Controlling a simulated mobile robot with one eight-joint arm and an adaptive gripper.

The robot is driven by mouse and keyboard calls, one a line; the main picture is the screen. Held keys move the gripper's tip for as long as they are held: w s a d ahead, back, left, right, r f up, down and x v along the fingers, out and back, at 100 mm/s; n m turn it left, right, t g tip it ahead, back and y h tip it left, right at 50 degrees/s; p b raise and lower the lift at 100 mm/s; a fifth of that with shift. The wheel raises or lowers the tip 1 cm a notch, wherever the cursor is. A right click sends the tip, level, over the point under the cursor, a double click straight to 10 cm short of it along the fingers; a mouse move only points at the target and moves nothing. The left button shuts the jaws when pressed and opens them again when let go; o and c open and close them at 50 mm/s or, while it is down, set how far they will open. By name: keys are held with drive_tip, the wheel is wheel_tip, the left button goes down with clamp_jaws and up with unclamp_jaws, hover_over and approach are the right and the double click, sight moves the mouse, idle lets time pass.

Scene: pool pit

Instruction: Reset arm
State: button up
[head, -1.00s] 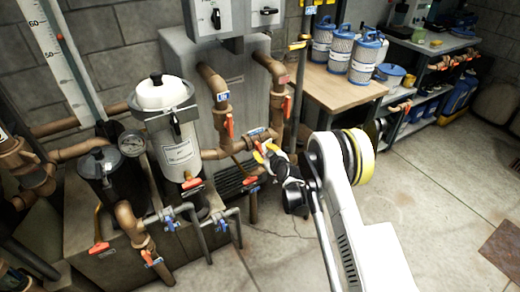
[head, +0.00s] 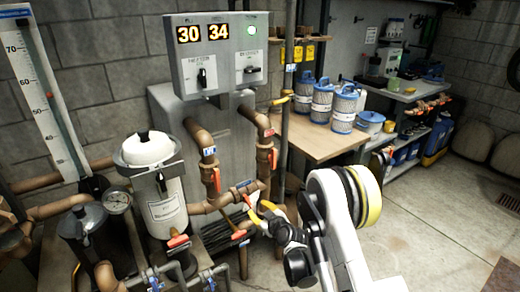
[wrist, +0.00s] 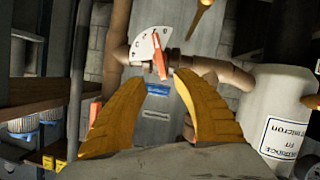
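My gripper (head: 260,214) is at the end of my white arm, in front of the brown pipes in the head view. In the wrist view its two yellow fingers (wrist: 155,110) stand apart with nothing between them. Beyond the fingertips is an orange valve handle (wrist: 159,62) on a brown pipe, with a white fan-shaped plate and a blue label (wrist: 158,89). I cannot tell the exact gap between the fingers and the handle, but they look apart.
A white filter canister (head: 160,190) and dark pump (head: 85,235) stand left of the arm. A control box (head: 217,52) reads 30 and 34. A wooden table (head: 305,137) holds several blue-capped cartridges (head: 322,102). The concrete floor (head: 440,205) at right is clear.

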drive_tip(key=s+d+r+m+g+h, duration=0.1)
drive_tip(key=s+d+r, duration=0.25)
drive_tip(key=r, duration=0.35)
drive_tip(key=s+d+r+m+h, duration=0.15)
drive_tip(key=s+r, duration=0.25)
drive_tip(key=r, duration=0.4)
drive_tip(key=s+d+r+m+g, duration=0.1)
drive_tip(key=s+d+r, duration=0.25)
drive_tip(key=r, duration=0.35)
drive_tip(key=s+d+r+m+g+h, duration=0.1)
drive_tip(key=s+d, duration=0.3)
drive_tip(key=s, duration=0.5)
drive_tip(key=s+d+r+m+g+h, duration=0.1)
drive_tip(key=s+d+m, duration=0.2)
drive_tip(key=s, duration=0.7)
drive_tip(key=s+d+r+m+g+h, duration=0.1)
drive_tip(key=s+d, duration=0.3)
drive_tip(key=s, duration=0.6)
drive_tip(key=shift+s+d+m, duration=0.2)
drive_tip(key=shift+d+m, duration=0.1)
drive_tip(key=shift+m, duration=0.15)
drive_tip(key=shift+r+h, duration=0.1)
drive_tip(key=shift+h, duration=0.15)
idle(2.2)
